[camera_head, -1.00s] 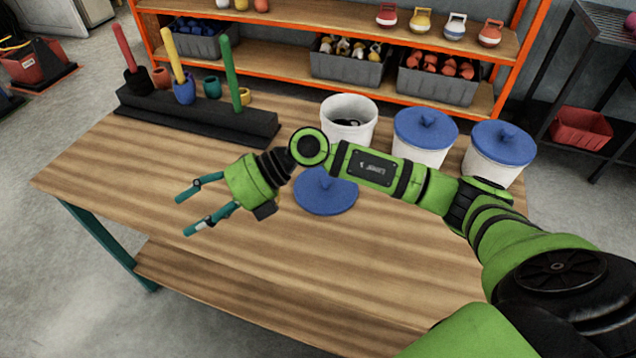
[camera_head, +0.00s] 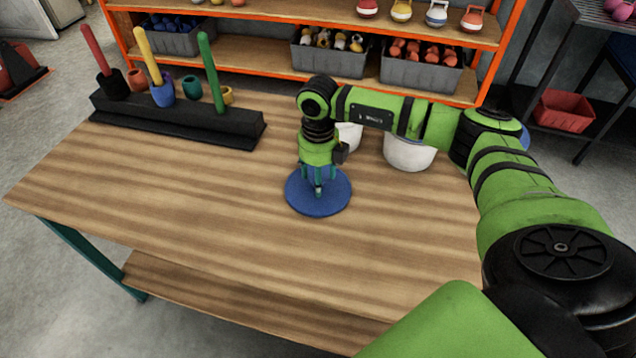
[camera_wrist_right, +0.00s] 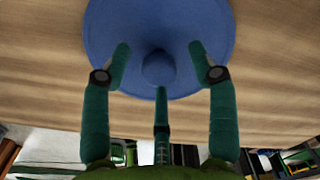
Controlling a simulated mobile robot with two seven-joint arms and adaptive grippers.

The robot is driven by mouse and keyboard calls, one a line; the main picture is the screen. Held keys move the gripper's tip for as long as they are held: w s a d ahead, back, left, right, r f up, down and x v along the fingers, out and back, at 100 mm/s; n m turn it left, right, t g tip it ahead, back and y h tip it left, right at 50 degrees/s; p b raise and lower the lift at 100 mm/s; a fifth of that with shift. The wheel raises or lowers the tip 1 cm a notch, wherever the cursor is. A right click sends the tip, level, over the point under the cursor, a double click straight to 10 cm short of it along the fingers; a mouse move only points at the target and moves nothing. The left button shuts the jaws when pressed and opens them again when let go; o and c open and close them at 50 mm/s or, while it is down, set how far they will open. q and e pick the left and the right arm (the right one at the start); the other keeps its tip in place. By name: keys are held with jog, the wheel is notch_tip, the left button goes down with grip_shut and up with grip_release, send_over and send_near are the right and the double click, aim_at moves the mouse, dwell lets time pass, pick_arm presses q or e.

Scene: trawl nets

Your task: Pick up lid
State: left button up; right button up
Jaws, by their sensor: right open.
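The blue lid (camera_head: 321,204) lies flat on the wooden table, near its middle. My right gripper (camera_head: 318,182) points down over it, with its fingers just above or at the lid's centre. In the right wrist view the lid (camera_wrist_right: 110,40) fills the upper middle, and its round knob (camera_wrist_right: 159,69) sits between the spread fingers of my gripper (camera_wrist_right: 160,75). The fingers are open and do not appear to grip the knob. My left gripper is not in view.
White buckets (camera_head: 410,153) stand behind my right arm, partly hidden by it. A black rack (camera_head: 180,120) with coloured rods and small cups stands at the back left. An orange shelf (camera_head: 270,50) stands behind the table (camera_head: 150,215). The table's left and front are clear.

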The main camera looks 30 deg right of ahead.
jog(key=shift+f, duration=0.5)
jog(key=shift+c, duration=0.4)
jog(key=c, duration=0.9)
jog(key=shift+r, duration=0.1)
jog(key=shift+c, duration=0.2)
